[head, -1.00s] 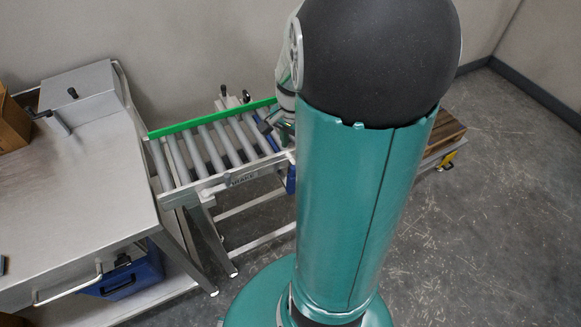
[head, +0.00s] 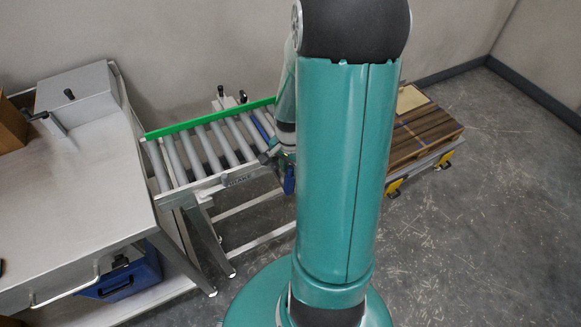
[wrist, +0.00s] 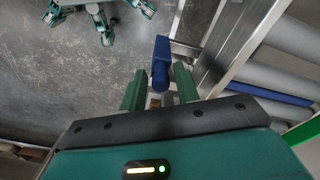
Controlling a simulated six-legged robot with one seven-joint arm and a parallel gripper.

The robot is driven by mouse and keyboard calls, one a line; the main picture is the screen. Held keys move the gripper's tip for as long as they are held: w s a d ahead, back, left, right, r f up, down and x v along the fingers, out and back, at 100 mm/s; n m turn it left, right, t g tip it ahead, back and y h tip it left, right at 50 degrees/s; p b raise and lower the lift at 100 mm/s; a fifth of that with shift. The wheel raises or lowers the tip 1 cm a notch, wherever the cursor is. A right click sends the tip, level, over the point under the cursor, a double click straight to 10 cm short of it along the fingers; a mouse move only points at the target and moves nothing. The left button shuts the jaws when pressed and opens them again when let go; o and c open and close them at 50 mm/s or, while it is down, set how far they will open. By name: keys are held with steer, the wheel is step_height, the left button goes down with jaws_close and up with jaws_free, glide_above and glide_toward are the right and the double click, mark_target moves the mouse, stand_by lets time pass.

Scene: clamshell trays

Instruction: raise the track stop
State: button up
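A blue lever handle (wrist: 161,60) sits at the side of the roller track, near the metal rail. In the wrist view, my gripper (wrist: 159,72) has its two green fingers on either side of this handle, with a gap showing between them; contact cannot be made out. A blue bar (wrist: 268,95), which looks like the track stop, lies between the rollers; it also shows in the head view (head: 263,124). How high it stands against the rollers is hard to tell. In the head view my arm hides most of my gripper, and a blue part (head: 290,180) shows below it.
The roller track (head: 228,181) has a green guide rail (head: 205,119) along its far side. A steel bench (head: 70,190) stands left, with a blue case (head: 125,278) beneath. A slatted wooden pallet (head: 425,130) lies right, behind my arm. The front floor is mostly clear.

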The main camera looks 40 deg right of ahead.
steer(key=shift+w, duration=0.1)
jaws_close()
steer(key=shift+d+r, duration=0.2)
steer(key=shift+r, duration=2)
steer(key=shift+o, duration=1.8)
jaws_free()
steer(key=shift+a+r, duration=0.1)
step_height(320, 180, up, 14)
